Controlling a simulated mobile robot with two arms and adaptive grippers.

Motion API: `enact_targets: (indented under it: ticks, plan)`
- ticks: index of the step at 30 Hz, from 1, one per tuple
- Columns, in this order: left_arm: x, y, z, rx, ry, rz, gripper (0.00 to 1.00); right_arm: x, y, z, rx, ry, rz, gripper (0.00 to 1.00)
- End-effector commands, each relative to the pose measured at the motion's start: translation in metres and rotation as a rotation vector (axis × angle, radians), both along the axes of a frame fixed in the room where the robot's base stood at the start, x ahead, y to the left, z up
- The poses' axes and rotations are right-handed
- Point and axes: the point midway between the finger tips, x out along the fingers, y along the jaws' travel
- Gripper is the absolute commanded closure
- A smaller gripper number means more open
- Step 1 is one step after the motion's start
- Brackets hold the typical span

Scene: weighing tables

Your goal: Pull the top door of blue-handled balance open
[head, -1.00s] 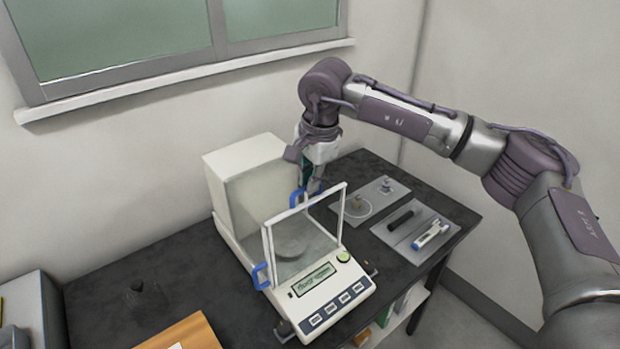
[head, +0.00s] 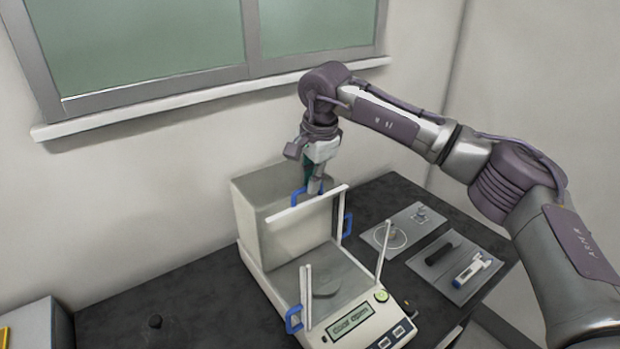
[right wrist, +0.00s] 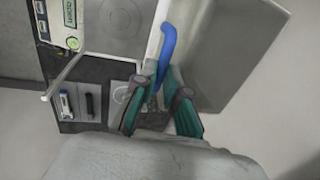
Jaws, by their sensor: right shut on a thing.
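The blue-handled balance (head: 352,325) stands on the dark table, its display and keys facing front right. Its top door's white front bar (head: 300,206) lies well behind the front posts, leaving the chamber over the round pan (head: 326,287) uncovered at the front. My right gripper (head: 313,187) is at the blue top handle (head: 300,197), shut on it. In the right wrist view, the gripper's green-padded fingers (right wrist: 160,108) are around the lower end of a blue handle (right wrist: 166,48); the exact contact is partly hidden. My left gripper is out of view.
Blue side handles stand at the balance's left (head: 293,320) and right (head: 347,225). Right of it lie a grey plate with small weights (head: 410,222) and a tray with a black item and a white-blue tool (head: 472,270). A small dark knob (head: 155,321) is at left.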

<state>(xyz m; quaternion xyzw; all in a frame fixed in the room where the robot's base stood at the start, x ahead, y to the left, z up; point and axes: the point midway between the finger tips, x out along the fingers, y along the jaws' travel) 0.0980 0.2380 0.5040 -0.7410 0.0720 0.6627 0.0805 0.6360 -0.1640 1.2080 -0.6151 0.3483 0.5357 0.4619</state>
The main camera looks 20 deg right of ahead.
Motion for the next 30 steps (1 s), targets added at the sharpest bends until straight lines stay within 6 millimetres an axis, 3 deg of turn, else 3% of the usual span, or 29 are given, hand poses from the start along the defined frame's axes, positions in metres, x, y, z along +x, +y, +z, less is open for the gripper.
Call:
enact_targets:
  ticks: [2,3,7,13,15,19,30]
  plan:
    - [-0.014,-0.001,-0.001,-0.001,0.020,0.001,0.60,0.000,0.000,-0.001,-0.001,0.001,0.000,1.00]
    - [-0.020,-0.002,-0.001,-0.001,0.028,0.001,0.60,0.000,0.000,0.000,-0.001,0.001,0.000,0.82]
    - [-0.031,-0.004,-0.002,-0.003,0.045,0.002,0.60,0.000,0.000,0.000,-0.001,0.000,0.000,0.63]
    - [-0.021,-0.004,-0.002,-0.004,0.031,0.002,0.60,0.000,0.000,0.000,-0.001,-0.001,0.000,0.63]
    - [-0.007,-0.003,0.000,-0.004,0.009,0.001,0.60,0.000,0.000,0.001,-0.001,-0.001,0.000,0.63]
    - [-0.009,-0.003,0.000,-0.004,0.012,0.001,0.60,-0.001,-0.001,0.010,0.000,-0.002,0.000,0.63]
    - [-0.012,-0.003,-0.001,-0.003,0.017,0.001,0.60,-0.014,-0.005,0.083,0.000,-0.003,-0.001,0.63]
